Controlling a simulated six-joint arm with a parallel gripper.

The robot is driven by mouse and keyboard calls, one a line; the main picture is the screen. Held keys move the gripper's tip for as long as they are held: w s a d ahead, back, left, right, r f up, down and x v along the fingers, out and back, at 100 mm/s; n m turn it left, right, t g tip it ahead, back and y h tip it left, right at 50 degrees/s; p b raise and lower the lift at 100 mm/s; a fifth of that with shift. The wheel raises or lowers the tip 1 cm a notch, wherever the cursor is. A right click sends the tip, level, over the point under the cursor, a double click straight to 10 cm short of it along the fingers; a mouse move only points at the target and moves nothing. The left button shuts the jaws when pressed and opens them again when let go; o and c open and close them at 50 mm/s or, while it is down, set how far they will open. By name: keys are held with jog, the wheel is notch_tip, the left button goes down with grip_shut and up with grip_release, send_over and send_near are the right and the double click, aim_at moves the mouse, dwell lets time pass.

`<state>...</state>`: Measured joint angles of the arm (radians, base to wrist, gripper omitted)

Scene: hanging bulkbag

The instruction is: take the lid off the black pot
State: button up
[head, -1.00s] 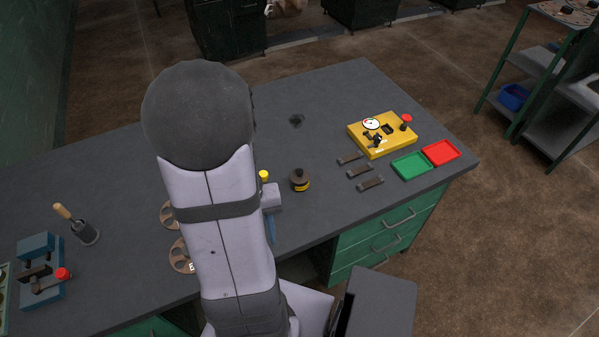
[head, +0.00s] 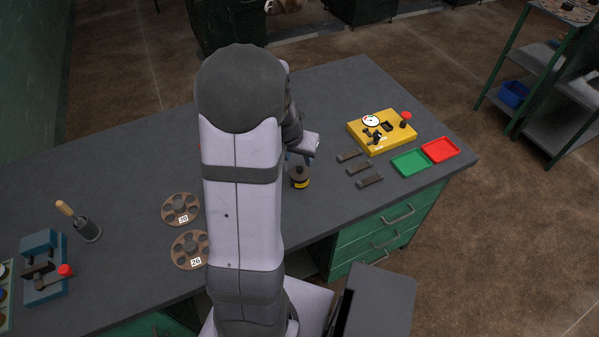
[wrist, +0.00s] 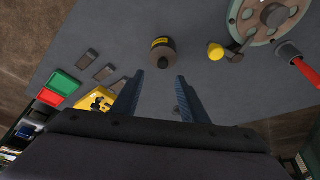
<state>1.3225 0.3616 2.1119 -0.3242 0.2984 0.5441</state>
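The black pot (head: 299,178), with a yellow label band and a dark lid (head: 299,170), stands upright on the grey bench, right of my arm in the head view. In the wrist view the pot (wrist: 162,54) is beyond my fingertips, roughly centred between them. My gripper (wrist: 156,80) is open and empty, its two blue fingers spread apart and not touching the pot. In the head view my arm hides most of the gripper.
A yellow gauge board (head: 381,133), several dark bars (head: 358,167), a green tray (head: 410,163) and a red tray (head: 440,150) lie right of the pot. A yellow knob (wrist: 216,52) and a round fixture with a red handle (wrist: 289,52) are near it in the wrist view. Numbered discs (head: 181,208) lie left.

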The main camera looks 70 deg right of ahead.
aim_at(300, 168)
jog(key=shift+w+a+x, duration=0.1)
jog(key=shift+x, duration=1.75)
jog(key=shift+w+a+x, duration=0.15)
jog(key=shift+x, duration=1.7)
jog(key=shift+c, duration=0.2)
grip_shut()
